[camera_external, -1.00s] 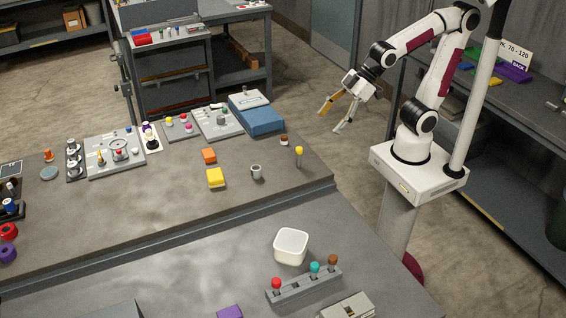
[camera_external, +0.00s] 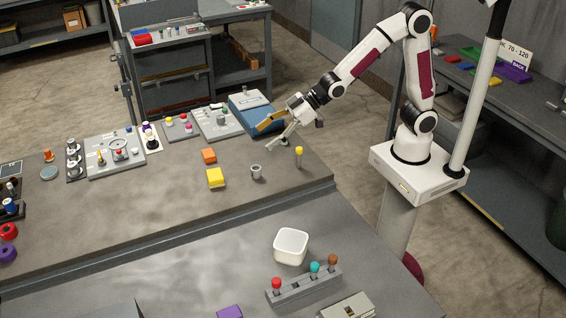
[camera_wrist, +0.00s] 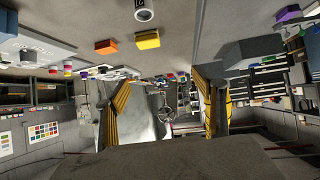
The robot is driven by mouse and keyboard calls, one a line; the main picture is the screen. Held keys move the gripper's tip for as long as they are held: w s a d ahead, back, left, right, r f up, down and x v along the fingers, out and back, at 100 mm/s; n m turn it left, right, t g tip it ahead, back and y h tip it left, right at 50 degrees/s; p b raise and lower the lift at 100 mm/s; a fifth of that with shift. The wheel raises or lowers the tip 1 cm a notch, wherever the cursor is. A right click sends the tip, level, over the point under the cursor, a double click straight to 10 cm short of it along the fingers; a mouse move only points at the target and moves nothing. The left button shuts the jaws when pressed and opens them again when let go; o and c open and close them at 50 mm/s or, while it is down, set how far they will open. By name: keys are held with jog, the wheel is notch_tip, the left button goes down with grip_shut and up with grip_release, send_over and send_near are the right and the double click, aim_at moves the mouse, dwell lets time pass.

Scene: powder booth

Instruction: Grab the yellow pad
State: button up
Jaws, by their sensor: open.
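The yellow pad (camera_external: 216,178) is a small block lying on the grey table, in front of an orange block (camera_external: 209,156). In the wrist view the yellow pad (camera_wrist: 148,40) shows near the top, right of the orange block (camera_wrist: 106,47). My gripper (camera_external: 268,137) is open and empty. It is above the table's back right part, up and to the right of the yellow pad and apart from it. Its two fingers (camera_wrist: 165,112) show spread in the wrist view.
A grey cup (camera_external: 256,171) stands right of the pad, and a yellow-topped peg (camera_external: 299,157) stands farther right. A blue box (camera_external: 246,106) sits behind, close to my gripper in the picture.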

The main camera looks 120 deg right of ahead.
jog(key=t, duration=0.2)
send_near(216, 174)
notch_tip(216, 174, up, 4)
jog(key=f, duration=0.3)
jog(key=shift+w+d, duration=0.1)
jog(key=shift+w, duration=0.2)
jog(key=shift+w+d+f+m, duration=0.15)
jog(key=shift+f+m, duration=0.15)
jog(key=shift+f, duration=0.45)
jog(key=shift+w, duration=0.1)
jog(key=shift+x, duration=1.25)
jog(key=shift+x, duration=2.55)
